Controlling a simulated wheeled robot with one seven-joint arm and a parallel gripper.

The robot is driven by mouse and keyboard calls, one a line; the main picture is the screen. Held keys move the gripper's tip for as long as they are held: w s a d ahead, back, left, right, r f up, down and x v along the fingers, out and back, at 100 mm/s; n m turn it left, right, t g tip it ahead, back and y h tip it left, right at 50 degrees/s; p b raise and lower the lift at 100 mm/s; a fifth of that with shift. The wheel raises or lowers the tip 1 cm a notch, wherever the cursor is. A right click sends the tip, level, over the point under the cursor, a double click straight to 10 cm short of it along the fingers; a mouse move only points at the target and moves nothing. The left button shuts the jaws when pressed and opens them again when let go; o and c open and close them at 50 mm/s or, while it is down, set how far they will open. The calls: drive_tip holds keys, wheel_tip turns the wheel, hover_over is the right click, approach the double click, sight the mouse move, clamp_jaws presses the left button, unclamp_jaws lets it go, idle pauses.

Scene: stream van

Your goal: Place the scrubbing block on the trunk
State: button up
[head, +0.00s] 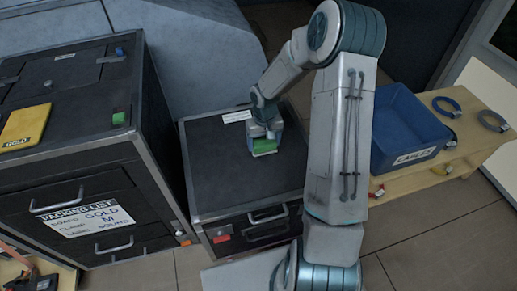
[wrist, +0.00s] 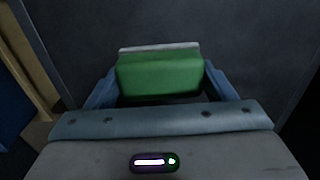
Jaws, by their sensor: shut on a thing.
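The scrubbing block (head: 264,147) is green with a pale layer along one edge. It also shows in the wrist view (wrist: 160,75), between the two blue-grey fingers. My gripper (head: 265,134) is shut on it and points down over the lid of the low dark trunk (head: 220,172) with metal edges. In the head view the block is over the lid's right-hand part. I cannot tell whether it touches the lid or hangs just above it. The block's underside is hidden.
A taller black case (head: 80,175) with a packing list stands left, with a yellow pad (head: 25,127) on top. A label (head: 236,116) lies at the trunk's back edge. A blue bin (head: 406,130) stands on a wooden bench at right. The lid's left and front are clear.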

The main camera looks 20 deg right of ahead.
sight(258, 141)
drive_tip(key=shift+w+a+f, duration=0.35)
drive_tip(key=shift+w+f, duration=0.05)
drive_tip(key=shift+w, duration=0.2)
drive_tip(key=shift+w+a+f, duration=0.3)
drive_tip(key=shift+w+f, duration=0.1)
drive_tip(key=shift+w, duration=0.15)
drive_tip(key=shift+f+b, duration=0.3)
drive_tip(key=shift+f, duration=1.65)
drive_tip(key=o, duration=1.3)
wheel_tip(258, 141, up, 12)
drive_tip(key=shift+r+p, duration=0.1)
drive_tip(key=shift+p, duration=0.65)
drive_tip(key=s+a+r, duration=0.1)
drive_tip(key=s+r, duration=0.4)
drive_tip(key=s, duration=0.3)
drive_tip(key=s+a+r+t, duration=0.1)
drive_tip(key=s+r, duration=0.5)
drive_tip(key=s, duration=0.3)
drive_tip(key=s+a+r+t, duration=0.1)
drive_tip(key=s+r, duration=0.5)
drive_tip(key=s, duration=0.2)
drive_tip(key=shift+s+a+r, duration=0.15)
drive_tip(key=shift+s+a, duration=0.2)
